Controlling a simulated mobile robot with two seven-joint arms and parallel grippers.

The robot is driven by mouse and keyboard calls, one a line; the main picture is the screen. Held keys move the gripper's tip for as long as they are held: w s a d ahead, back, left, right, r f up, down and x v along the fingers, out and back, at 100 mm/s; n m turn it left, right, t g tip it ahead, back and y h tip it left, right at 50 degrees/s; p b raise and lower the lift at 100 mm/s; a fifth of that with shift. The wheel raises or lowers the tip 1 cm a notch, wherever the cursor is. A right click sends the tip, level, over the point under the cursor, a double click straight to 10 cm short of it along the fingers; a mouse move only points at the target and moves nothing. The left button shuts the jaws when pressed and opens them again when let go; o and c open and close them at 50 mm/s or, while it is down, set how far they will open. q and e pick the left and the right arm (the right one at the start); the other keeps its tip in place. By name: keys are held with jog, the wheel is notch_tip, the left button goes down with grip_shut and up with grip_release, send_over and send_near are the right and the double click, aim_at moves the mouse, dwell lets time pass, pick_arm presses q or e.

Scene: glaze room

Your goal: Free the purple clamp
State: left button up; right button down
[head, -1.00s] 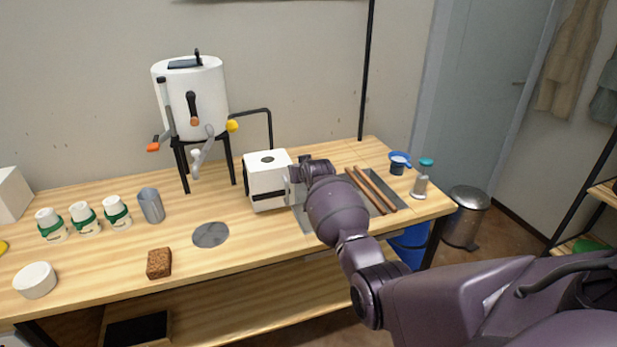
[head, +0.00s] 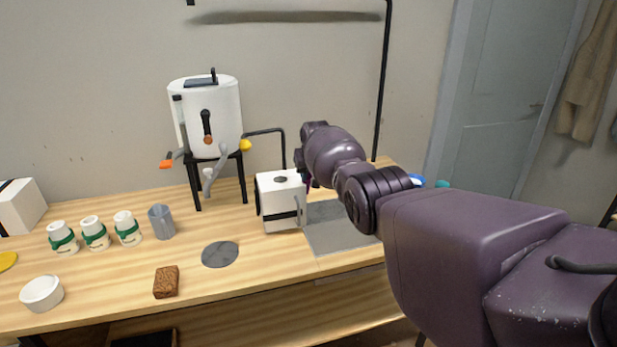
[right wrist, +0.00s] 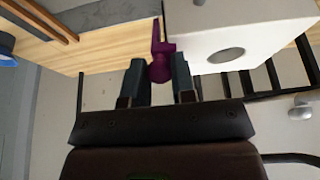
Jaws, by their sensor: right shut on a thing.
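The purple clamp (right wrist: 160,62) shows between the fingertips of my right gripper (right wrist: 158,72) in the right wrist view, with its thin end pointing away from the fingers. My right gripper is shut on it. In the head view only a small purple bit of the clamp (head: 308,183) shows under the right gripper (head: 303,170), at the back right of a white box (head: 282,213). The clamp is close beside the white box (right wrist: 240,28) in the wrist view; I cannot tell whether they touch. My left gripper is not in view.
A grey mat (head: 338,232) lies right of the box. A white tank (head: 207,115) on black legs stands left of it. Several green-banded jars (head: 95,233), a grey cup (head: 161,222), a brown block (head: 166,282) and a white bowl (head: 41,292) stand further left.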

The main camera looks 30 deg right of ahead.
jog(key=shift+w+d, duration=0.1)
jog(key=shift+w, duration=0.05)
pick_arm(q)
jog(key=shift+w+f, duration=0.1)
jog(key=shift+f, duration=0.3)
pick_arm(e)
jog(key=shift+g, duration=0.3)
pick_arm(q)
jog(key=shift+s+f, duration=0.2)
pick_arm(e)
jog(key=shift+w, duration=0.1)
jog(key=c, duration=1)
grip_release()
jog(key=shift+w, duration=0.1)
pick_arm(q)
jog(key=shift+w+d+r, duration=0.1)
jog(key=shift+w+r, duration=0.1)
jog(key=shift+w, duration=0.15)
pick_arm(e)
jog(key=shift+r, duration=0.1)
